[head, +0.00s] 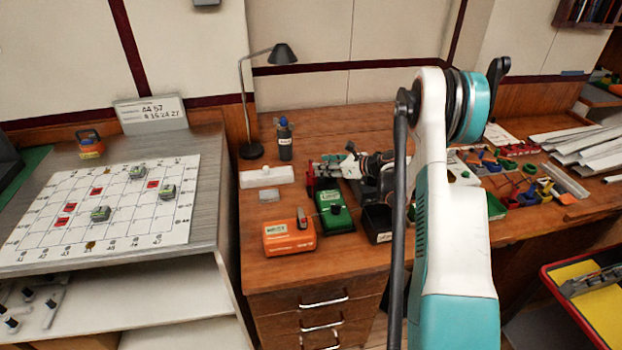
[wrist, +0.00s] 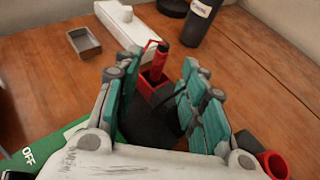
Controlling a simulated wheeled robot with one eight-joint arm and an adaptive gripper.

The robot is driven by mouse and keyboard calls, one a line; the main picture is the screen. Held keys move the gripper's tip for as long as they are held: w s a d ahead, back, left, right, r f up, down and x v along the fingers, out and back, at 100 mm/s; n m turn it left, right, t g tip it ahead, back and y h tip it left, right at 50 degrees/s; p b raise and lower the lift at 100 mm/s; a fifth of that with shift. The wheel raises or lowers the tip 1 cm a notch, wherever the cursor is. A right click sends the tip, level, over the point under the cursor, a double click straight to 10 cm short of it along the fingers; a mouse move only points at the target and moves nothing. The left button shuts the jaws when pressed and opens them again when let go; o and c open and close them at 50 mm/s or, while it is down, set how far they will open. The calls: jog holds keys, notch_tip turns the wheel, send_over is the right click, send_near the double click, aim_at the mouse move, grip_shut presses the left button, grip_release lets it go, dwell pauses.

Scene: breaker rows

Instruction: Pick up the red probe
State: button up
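The red probe (wrist: 161,57) stands upright in a small red holder (wrist: 156,90) in the wrist view, its top clear of the holder. A thin red lead loops beside it. My gripper (wrist: 158,70) is open, with its teal fingers on either side of the probe and holder. I see a gap on both sides, and nothing is held. In the head view my gripper (head: 333,164) is low over the wooden desk, and a bit of the red holder (head: 310,183) shows beside it. The probe is hard to make out there.
A white block (wrist: 131,33), a grey tray (wrist: 83,42) and a dark bottle (wrist: 203,15) stand beyond the holder. A green device (head: 335,212), an orange device (head: 289,238) and a black bin (head: 378,222) crowd the front. A desk lamp (head: 252,150) stands behind.

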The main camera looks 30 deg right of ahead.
aim_at(311, 160)
jog(key=shift+w+a+f+b, duration=0.15)
jog(key=shift+w+a+b, duration=0.3)
jog(key=shift+w, duration=0.45)
jog(key=shift+w+a+f+b, duration=0.15)
jog(key=shift+w+a+b, duration=0.3)
jog(key=shift+w, duration=0.5)
jog(key=shift+w+a+f+b, duration=0.15)
jog(key=shift+w+a+b, duration=0.15)
jog(key=shift+w+a, duration=0.45)
jog(key=shift+w+d+r, duration=0.1)
jog(key=shift+d, duration=0.05)
grip_shut()
